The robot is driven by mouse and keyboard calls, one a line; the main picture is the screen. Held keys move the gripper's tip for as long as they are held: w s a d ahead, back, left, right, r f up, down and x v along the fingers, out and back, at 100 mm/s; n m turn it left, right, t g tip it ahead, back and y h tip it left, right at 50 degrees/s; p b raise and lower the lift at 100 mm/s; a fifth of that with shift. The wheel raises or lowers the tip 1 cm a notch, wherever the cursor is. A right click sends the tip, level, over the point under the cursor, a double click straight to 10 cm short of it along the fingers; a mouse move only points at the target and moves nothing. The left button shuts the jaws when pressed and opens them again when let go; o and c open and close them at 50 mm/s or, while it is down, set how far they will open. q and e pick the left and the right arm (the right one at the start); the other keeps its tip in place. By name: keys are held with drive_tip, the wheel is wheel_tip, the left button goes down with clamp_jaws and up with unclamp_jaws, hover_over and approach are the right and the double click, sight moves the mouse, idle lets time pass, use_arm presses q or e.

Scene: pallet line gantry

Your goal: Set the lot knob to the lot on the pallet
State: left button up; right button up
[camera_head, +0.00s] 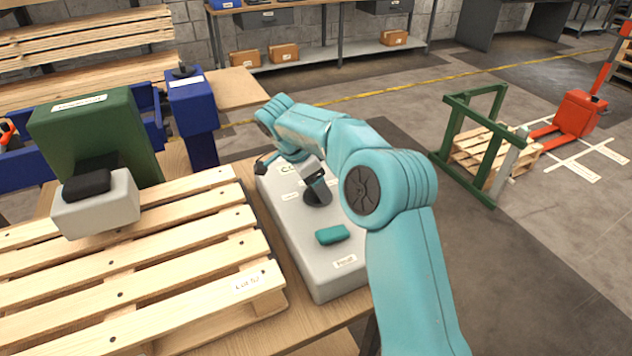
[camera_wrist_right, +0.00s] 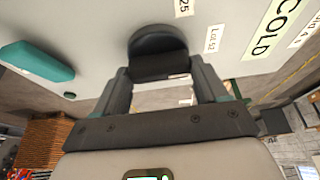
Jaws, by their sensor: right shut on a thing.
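The lot knob (camera_head: 318,196) is a dark round knob on top of a pale grey box (camera_head: 300,255). My right gripper (camera_head: 313,180) is shut on it from above. In the right wrist view the knob (camera_wrist_right: 158,45) sits between the two fingertips. Small labels lie around it; one looks like "Lot 52" (camera_wrist_right: 212,38), another shows "25" (camera_wrist_right: 182,7). Where the knob's pointer stands cannot be made out. The wooden pallet (camera_head: 130,285) lies left of the box, with a label (camera_head: 248,282) that seems to read "Lot 52". My left gripper is not in view.
A teal bar (camera_head: 332,235) sits on the box's near part and shows in the wrist view (camera_wrist_right: 35,60). A green housing with a grey block (camera_head: 95,205) stands over the pallet's left. A blue post (camera_head: 192,105) rises behind the box.

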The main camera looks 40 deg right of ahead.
drive_tip(key=o, duration=1.1)
drive_tip(key=shift+c, duration=0.2)
drive_tip(key=p+v, duration=0.4)
drive_tip(key=v, duration=1.2)
drive_tip(key=shift+r, duration=0.25)
drive_tip(key=shift+s, duration=0.15)
